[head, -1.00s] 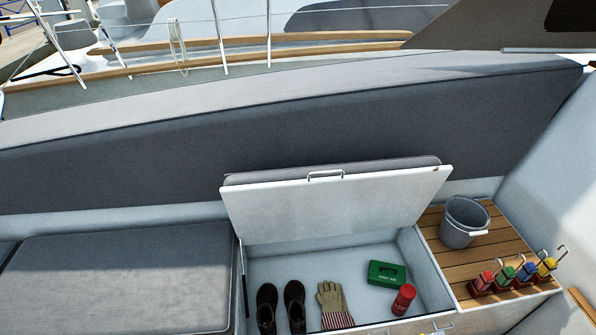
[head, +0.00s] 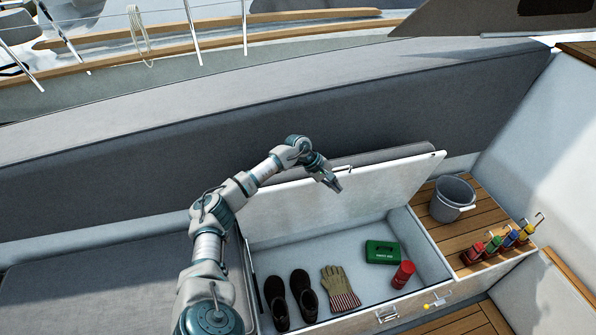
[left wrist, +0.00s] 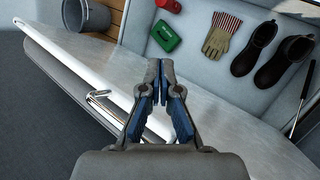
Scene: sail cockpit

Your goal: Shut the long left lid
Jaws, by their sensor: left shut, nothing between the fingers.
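The long left lid (head: 385,180) stands raised and leans back over its open locker. Its white inner face is toward me and its grey cushion shows behind the top edge. A metal handle sits at the lid's upper edge, clear in the left wrist view (left wrist: 97,97). My left gripper (head: 338,187) is shut and empty in front of the lid's upper edge, near the handle. It also shows in the left wrist view (left wrist: 158,70). I cannot tell whether it touches the lid. My right gripper is in neither view.
The open locker (head: 425,262) holds dark boots (head: 304,294), a glove (head: 339,286), a green box (head: 382,252) and a red can (head: 403,274). A grey bucket (head: 452,199) and several coloured-handled items stand on the slatted shelf (head: 466,236) at right. A closed seat cushion (head: 90,285) lies left.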

